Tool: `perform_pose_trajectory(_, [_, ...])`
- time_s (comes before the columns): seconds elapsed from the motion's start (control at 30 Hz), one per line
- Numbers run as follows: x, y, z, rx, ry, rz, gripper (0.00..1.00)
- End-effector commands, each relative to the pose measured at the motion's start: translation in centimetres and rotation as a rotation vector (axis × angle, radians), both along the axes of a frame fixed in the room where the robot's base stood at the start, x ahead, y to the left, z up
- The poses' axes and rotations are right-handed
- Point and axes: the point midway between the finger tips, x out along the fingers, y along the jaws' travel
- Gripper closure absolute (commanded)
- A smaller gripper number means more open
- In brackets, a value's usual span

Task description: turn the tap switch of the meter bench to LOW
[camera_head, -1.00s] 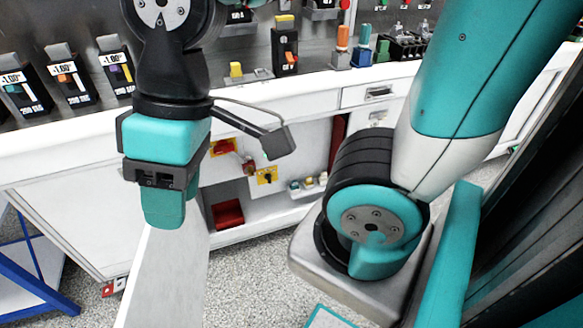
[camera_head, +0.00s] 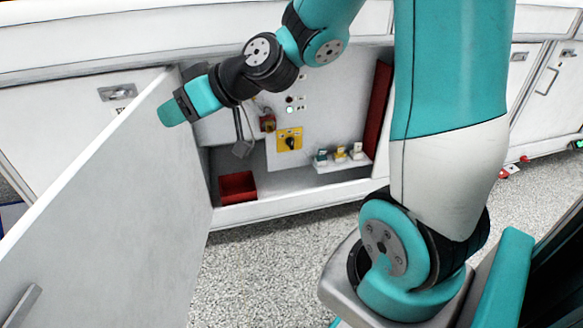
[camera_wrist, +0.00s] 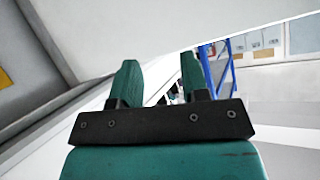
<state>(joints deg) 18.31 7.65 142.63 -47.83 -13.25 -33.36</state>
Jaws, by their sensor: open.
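A yellow plate with a black rotary knob (camera_head: 290,142) is on the back panel inside the open cabinet under the bench (camera_head: 460,22). It looks like the tap switch, but its markings are too small to read. My gripper (camera_head: 168,113) is left of the knob and well apart from it, by the upper edge of the open cabinet door (camera_head: 110,215). I cannot tell whether it touches the door. In the wrist view my gripper (camera_wrist: 158,80) has its two teal fingers apart with nothing between them. A yellow patch shows at that view's left edge.
A red bin (camera_head: 238,187) sits on the cabinet floor. A grey hanging piece (camera_head: 243,148) is near my wrist. Speckled floor is clear in front.

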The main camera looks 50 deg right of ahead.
Motion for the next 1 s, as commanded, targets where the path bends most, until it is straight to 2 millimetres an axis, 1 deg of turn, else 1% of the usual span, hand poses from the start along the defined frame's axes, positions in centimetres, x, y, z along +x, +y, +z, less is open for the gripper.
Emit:
perform_pose_trajectory(0.03, [1.1,-1.8,-4.6,0.008,-0.039,-0.054,0.58])
perform_pose_trajectory(0.17, [3.3,-6.5,-9.8,0.012,-0.159,-0.199,0.58])
perform_pose_trajectory(0.2, [3.9,-8.1,-11.4,0.009,-0.193,-0.247,0.58])
perform_pose_trajectory(0.27, [4.5,-10.7,-13.9,0.002,-0.243,-0.324,0.58])
perform_pose_trajectory(0.3, [4.8,-12.4,-15.5,-0.006,-0.276,-0.376,0.58])
perform_pose_trajectory(0.33, [5.0,-13.8,-16.8,-0.012,-0.299,-0.417,0.58])
perform_pose_trajectory(0.47, [4.9,-19.9,-22.4,-0.052,-0.385,-0.604,0.58])
perform_pose_trajectory(0.5, [4.7,-21.8,-24.2,-0.068,-0.406,-0.662,0.58])
perform_pose_trajectory(0.57, [4.2,-24.6,-26.6,-0.092,-0.435,-0.750,0.58])
perform_pose_trajectory(0.6, [3.7,-26.3,-28.1,-0.109,-0.450,-0.806,0.58])
perform_pose_trajectory(0.7, [2.5,-29.9,-31.2,-0.151,-0.479,-0.926,0.58])
perform_pose_trajectory(0.8, [1.3,-32.4,-33.3,-0.183,-0.493,-1.015,0.58])
perform_pose_trajectory(0.9, [0.5,-33.9,-34.4,-0.206,-0.500,-1.070,0.58])
perform_pose_trajectory(1.0, [0.3,-34.6,-34.5,-0.214,-0.502,-1.093,0.58])
